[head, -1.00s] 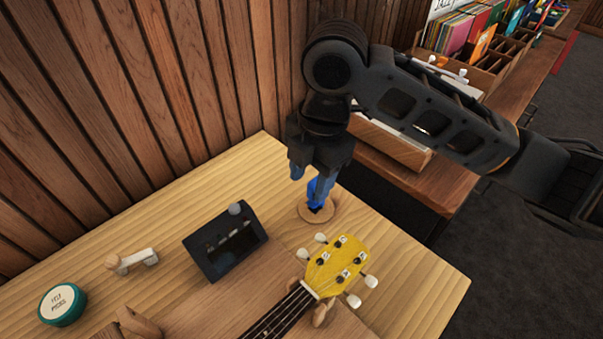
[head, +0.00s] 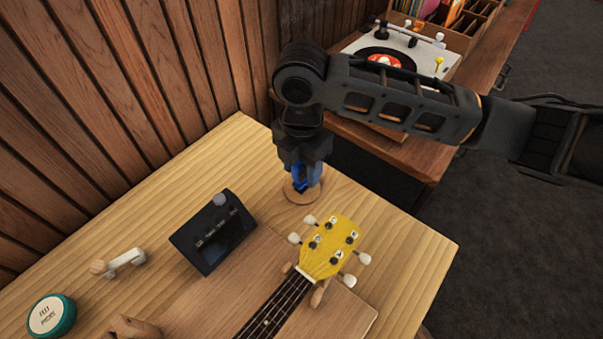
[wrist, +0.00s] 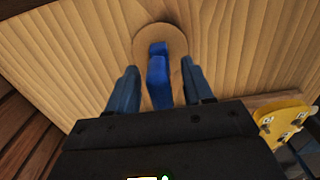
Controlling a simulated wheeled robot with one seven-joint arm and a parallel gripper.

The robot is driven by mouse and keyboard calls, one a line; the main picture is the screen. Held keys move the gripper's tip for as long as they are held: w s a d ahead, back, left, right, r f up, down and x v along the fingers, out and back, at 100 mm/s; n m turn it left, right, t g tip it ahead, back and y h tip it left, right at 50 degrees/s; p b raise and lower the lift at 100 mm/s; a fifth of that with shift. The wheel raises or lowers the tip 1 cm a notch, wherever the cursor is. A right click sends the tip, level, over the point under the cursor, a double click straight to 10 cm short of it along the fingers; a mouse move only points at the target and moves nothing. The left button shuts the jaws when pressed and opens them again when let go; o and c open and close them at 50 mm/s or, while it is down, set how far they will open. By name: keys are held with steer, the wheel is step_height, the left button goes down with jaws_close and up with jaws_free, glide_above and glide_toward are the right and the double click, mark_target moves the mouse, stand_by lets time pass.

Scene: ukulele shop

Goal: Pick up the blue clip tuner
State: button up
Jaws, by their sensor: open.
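The blue clip tuner (head: 300,173) stands on a round wooden disc (head: 291,196) near the back of the table. In the wrist view, the tuner (wrist: 158,80) shows between my two fingers, with the disc (wrist: 145,40) beneath it. My gripper (head: 303,178) points down over the disc, with its fingers around the tuner. It also shows in the wrist view (wrist: 158,80), open, with a gap between the tuner and each finger. The gripper partly hides the tuner in the head view.
A yellow ukulele headstock (head: 329,246) with white tuning pegs lies close in front of the disc. A black boxed device (head: 213,238) stands to the left. A record player (head: 395,62) sits on a counter behind. The table's right part is clear.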

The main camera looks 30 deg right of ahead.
jaws_close()
stand_by(0.5)
steer(key=shift+r, duration=0.1)
